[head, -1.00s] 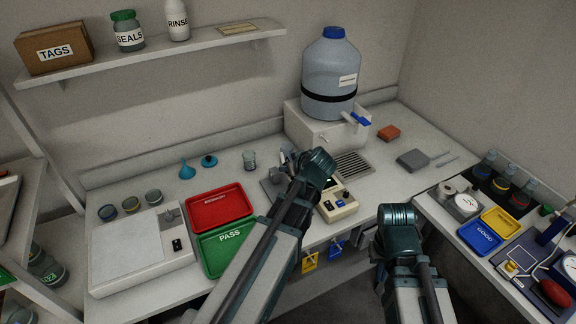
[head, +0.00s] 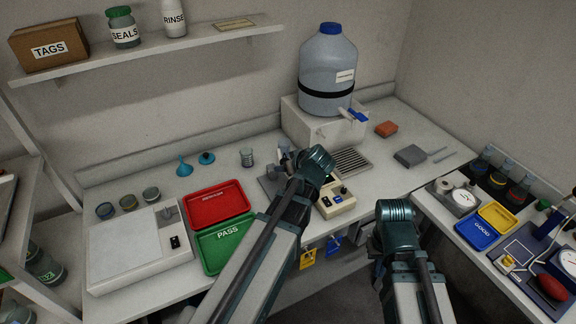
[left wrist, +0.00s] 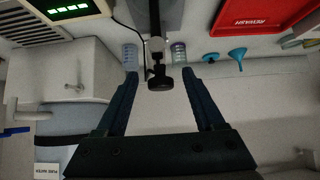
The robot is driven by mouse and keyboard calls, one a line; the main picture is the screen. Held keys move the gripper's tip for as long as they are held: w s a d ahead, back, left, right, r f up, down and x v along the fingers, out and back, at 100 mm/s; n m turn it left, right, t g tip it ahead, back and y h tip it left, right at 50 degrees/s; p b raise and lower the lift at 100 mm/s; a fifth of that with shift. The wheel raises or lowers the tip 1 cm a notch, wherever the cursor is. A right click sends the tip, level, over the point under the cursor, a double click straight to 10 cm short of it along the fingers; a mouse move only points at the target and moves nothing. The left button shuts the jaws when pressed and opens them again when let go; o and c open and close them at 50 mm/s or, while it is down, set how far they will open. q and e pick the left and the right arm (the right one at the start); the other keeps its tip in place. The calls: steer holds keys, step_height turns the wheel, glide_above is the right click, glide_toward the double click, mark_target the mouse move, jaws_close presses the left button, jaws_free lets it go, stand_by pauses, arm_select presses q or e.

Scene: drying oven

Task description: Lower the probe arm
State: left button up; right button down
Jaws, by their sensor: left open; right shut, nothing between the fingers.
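The beige meter (head: 336,200) stands on the bench, partly behind my left arm. The grey probe assembly (head: 284,163) beside it is mostly hidden by that arm. In the left wrist view, the probe arm's dark knobbed end (left wrist: 159,78) shows between the fingertips of my left gripper (left wrist: 160,74). The gripper is open, with gaps on both sides of the knob; I cannot tell the depth between them. The meter's green display (left wrist: 68,9) shows in that view too. My right gripper (head: 378,250) is shut and empty, low in front of the bench, its fingers hard to make out.
Red (head: 219,205) and green PASS (head: 226,243) trays lie left of my left arm. A large water bottle (head: 328,72) stands on a white dispenser behind the meter. A glass beaker (head: 247,157) stands near the probe.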

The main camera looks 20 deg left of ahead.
arm_select(q)
steer(key=p+v, duration=0.9)
steer(key=v, duration=0.4)
steer(key=shift+s+d+r, duration=0.15)
steer(key=shift+s, duration=0.05)
steer(key=s+d+f+m+g+h+b, duration=0.5)
steer(key=s+d+f+m+g+h, duration=0.1)
steer(key=s+d+f+m, duration=0.6)
steer(key=shift+s+d+f+m+b, duration=0.25)
steer(key=shift+s+d+m+b, duration=0.1)
steer(key=shift+s+d+m, duration=0.65)
steer(key=shift+w, duration=0.15)
stand_by(0.7)
